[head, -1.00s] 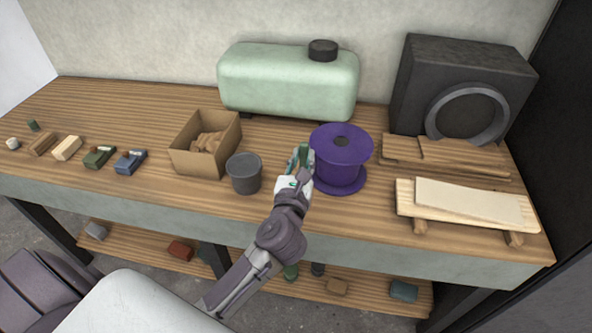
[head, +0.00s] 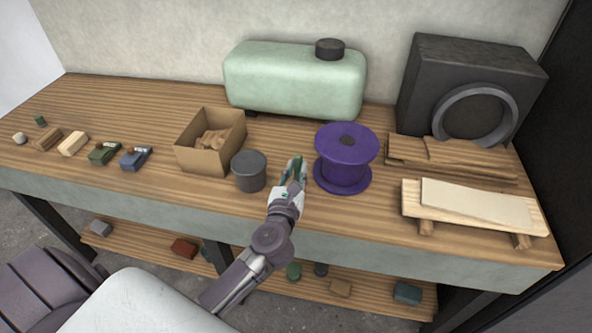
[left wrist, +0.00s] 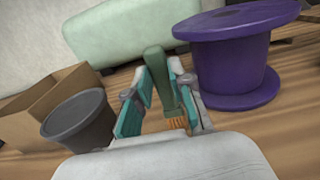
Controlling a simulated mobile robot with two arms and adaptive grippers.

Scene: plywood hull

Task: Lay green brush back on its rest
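My left gripper (head: 293,172) is between the dark grey bucket and the purple spool, near the middle of the workbench (head: 340,210). In the left wrist view, the green brush (left wrist: 158,72) stands between the gripper's teal fingers (left wrist: 165,105), its handle pointing up and away and its orange bristles low, near the palm. The fingers appear closed on it; part of the brush is hidden by them. In the head view only a little green shows between the fingers. I cannot make out which thing is the brush's rest. My right gripper is not in view.
The purple spool (head: 344,170) stands close on the right, the bucket (head: 248,172) close on the left. A cardboard box (head: 204,158), green tank (head: 290,80), black speaker-like box (head: 465,85) and plank stand (head: 410,208) are around. Small blocks lie left; bench between them and box is clear.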

